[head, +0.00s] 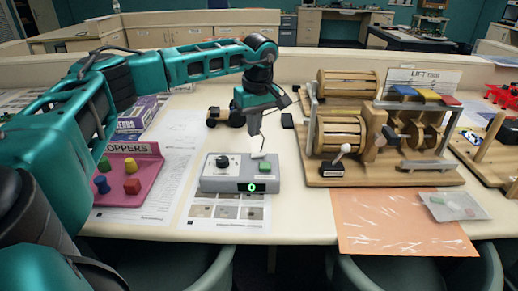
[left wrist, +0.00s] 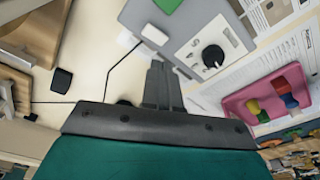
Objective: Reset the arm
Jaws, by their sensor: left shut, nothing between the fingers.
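A grey control box (head: 240,185) stands on the table, with a black knob (head: 222,161), a green button (head: 265,166) and a green display reading 0. In the left wrist view the box (left wrist: 180,25) shows its knob (left wrist: 212,56), a white block (left wrist: 154,36) and part of the green button. A thin black bent wire or rod (left wrist: 122,55) runs near the white block. My left gripper (head: 258,115) is above and behind the box, pointing down. Its fingers (left wrist: 158,70) are shut and empty, apart from the box. My right gripper is out of view.
A wooden lift model (head: 390,172) with drums and a white-knobbed lever stands right of the box. A pink tray (head: 140,190) with coloured stoppers lies left. An orange sheet (head: 385,232) and a clear bag (head: 453,206) lie in front right. A small wheeled thing (head: 225,116) stands behind.

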